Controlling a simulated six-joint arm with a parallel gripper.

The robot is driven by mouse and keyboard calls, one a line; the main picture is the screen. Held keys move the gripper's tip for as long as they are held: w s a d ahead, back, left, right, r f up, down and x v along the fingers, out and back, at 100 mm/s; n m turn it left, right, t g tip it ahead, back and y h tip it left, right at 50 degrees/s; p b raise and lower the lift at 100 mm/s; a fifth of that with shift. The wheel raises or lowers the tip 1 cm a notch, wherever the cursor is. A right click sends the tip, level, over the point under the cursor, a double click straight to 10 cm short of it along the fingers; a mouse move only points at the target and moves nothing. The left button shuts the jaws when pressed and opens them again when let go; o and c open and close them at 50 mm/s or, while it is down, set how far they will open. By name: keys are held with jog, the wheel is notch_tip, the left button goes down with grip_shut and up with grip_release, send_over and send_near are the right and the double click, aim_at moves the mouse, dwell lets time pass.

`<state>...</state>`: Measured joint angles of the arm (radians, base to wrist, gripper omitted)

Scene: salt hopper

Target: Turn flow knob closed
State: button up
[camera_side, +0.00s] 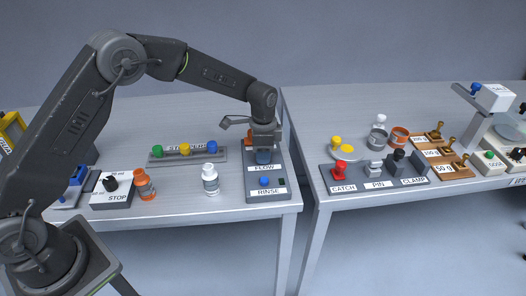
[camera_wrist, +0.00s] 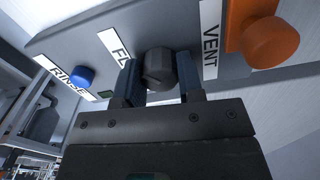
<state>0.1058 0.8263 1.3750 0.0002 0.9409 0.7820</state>
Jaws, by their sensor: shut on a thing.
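The flow knob (camera_wrist: 160,70) is a dark, faceted knob on a grey panel, beside a partly covered label in the wrist view. My gripper (camera_wrist: 159,82) has its two blue-grey fingers on either side of the knob, shut on it. In the side view my gripper (camera_side: 264,154) reaches down onto the panel (camera_side: 254,190) just behind the FLOW label (camera_side: 265,168). There the knob is hidden by the gripper. I cannot tell the knob's turn angle.
A blue RINSE knob (camera_side: 265,181) sits in front of the FLOW label. An orange knob (camera_wrist: 270,42) by the VENT label stands close to my gripper. A white bottle (camera_side: 210,179) and a stopper rack (camera_side: 187,156) are to the left. A gap separates the two tables.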

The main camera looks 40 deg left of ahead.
jog(key=n, duration=0.5)
jog(key=shift+n, duration=2.5)
jog(key=o, duration=0.9)
notch_tip(320, 180, up, 14)
jog(key=shift+f, duration=0.1)
